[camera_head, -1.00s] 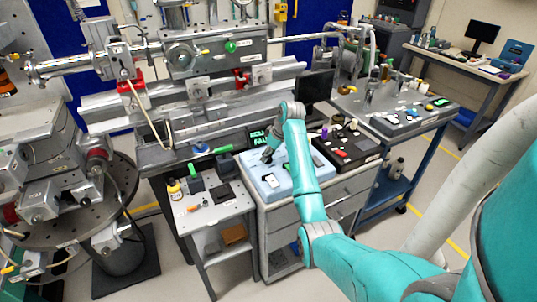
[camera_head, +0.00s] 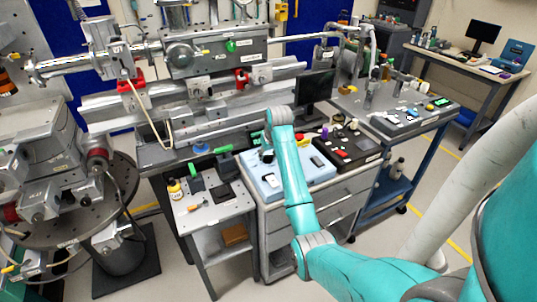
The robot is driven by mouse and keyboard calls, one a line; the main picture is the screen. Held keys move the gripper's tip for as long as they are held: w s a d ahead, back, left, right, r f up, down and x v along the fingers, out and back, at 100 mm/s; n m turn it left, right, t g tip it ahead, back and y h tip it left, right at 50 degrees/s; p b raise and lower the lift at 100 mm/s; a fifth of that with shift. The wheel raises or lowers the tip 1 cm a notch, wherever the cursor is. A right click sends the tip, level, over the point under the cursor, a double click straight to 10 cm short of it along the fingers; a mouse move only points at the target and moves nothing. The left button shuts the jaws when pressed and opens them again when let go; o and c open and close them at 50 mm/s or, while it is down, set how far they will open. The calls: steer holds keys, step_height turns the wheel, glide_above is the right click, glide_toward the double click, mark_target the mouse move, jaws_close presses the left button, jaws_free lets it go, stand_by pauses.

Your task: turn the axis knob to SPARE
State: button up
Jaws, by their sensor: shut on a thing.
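The pale blue control box (camera_head: 259,189) stands on the grey drawer cabinet in the middle of the view. My gripper (camera_head: 267,157) is small and dark here, at the back left part of the box top, with my teal arm coming in from the right. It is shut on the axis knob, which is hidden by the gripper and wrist. The knob's pointer and the SPARE mark cannot be read at this size.
A black box with a red button (camera_head: 346,154) stands just right of the blue box. A monitor (camera_head: 315,92) stands behind. A low grey table (camera_head: 215,212) with a yellow bottle (camera_head: 175,189) and green-handled parts is at left. Beam hardware runs along the back.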

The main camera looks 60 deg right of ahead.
steer(key=shift+m, duration=0.5)
steer(key=shift+g, duration=0.3)
steer(key=o, duration=1.2)
steer(key=shift+c, duration=0.2)
steer(key=shift+r, duration=0.1)
steer(key=v, duration=1.1)
steer(key=shift+s+a+r, duration=0.2)
steer(key=shift+a+r, duration=0.05)
